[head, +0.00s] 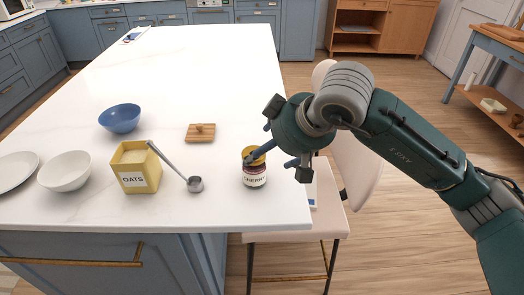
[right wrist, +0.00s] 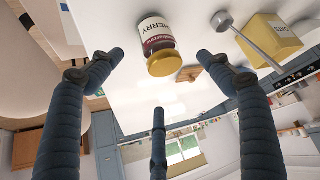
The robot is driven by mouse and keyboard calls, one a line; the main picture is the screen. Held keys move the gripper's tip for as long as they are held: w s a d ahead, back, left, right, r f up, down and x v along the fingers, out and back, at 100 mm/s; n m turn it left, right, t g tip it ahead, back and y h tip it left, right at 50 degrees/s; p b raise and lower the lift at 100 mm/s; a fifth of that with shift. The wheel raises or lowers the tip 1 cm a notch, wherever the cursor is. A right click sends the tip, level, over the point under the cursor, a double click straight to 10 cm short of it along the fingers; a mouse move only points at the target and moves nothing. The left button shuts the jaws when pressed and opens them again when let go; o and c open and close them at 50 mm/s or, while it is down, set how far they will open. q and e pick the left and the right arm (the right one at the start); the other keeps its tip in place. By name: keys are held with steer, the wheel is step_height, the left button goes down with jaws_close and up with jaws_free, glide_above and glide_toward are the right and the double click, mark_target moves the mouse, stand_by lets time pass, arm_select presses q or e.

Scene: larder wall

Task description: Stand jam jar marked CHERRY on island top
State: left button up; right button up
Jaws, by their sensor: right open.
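The jam jar marked CHERRY (head: 255,174) has a yellow lid, dark contents and a white label. It stands upright on the white island top (head: 200,75) near its right front edge. My right gripper (head: 270,160) is open beside and above the jar, one finger in front of the lid in the head view. In the right wrist view the jar (right wrist: 155,43) appears upside down beyond the spread fingers of the gripper (right wrist: 160,75), with none visibly closed on it. My left gripper is not in view.
A yellow OATS box (head: 138,170), a metal scoop (head: 195,184), a small wooden board (head: 201,133), a blue bowl (head: 120,118), a white bowl (head: 65,171) and a plate (head: 15,170) stand on the island. A pale chair (head: 300,215) is at its right edge. The island's far part is mostly clear.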

steer(key=v, duration=0.4)
steer(key=shift+r+p, duration=0.15)
steer(key=shift+p, duration=0.2)
